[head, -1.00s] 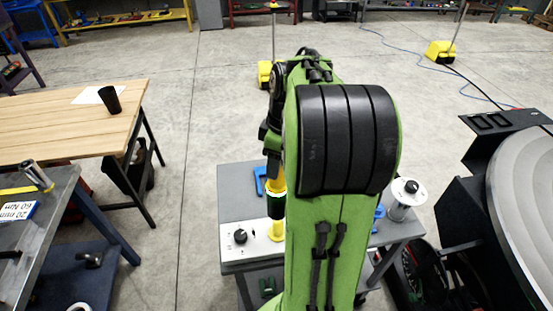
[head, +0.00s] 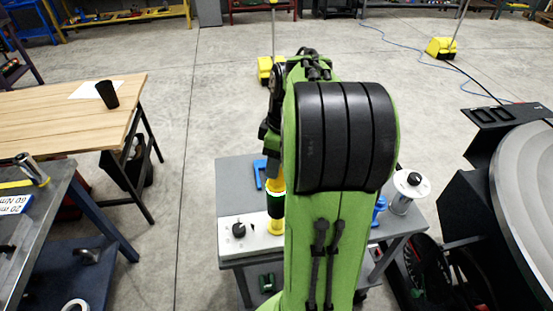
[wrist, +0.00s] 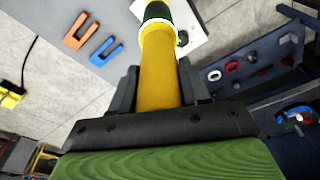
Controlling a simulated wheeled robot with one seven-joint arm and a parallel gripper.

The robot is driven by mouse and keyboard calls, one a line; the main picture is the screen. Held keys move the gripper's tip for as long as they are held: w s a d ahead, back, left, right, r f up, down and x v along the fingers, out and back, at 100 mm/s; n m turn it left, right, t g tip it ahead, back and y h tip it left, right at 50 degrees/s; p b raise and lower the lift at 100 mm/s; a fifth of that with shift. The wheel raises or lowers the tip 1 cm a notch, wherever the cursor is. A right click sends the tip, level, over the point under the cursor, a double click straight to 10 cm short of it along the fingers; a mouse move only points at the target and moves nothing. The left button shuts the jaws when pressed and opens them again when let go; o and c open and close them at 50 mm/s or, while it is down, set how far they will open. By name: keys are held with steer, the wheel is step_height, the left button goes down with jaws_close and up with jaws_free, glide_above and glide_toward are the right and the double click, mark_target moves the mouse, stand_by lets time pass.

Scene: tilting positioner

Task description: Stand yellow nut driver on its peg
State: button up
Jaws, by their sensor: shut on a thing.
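The yellow nut driver (head: 277,183) is in my gripper, upright over the small grey table in the head view. It has a yellow upper part, a white ring and a dark green-black section. In the wrist view the yellow shaft (wrist: 160,80) runs between the two dark fingers of my gripper (wrist: 157,92), which is shut on it. A yellow piece (head: 276,226) shows under the dark section, by the light control panel. I cannot tell whether it is the driver's lower end or a peg base. Contact at the bottom is hidden.
The grey table (head: 235,185) carries a panel with a black knob (head: 238,230), a blue U-shaped piece (head: 259,173) and a white spool (head: 407,188). An orange U-shaped piece (wrist: 79,33) shows in the wrist view. A large round positioner (head: 525,195) stands at right.

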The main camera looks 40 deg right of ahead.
mark_target(277, 182)
steer(key=shift+f+b, duration=1.9)
steer(key=shift+f, duration=0.4)
steer(key=shift+f+b, duration=1.4)
steer(key=shift+f, duration=0.2)
steer(key=o, duration=1.2)
steer(key=shift+o, duration=0.7)
steer(key=o, duration=0.4)
steer(key=shift+r, duration=0.1)
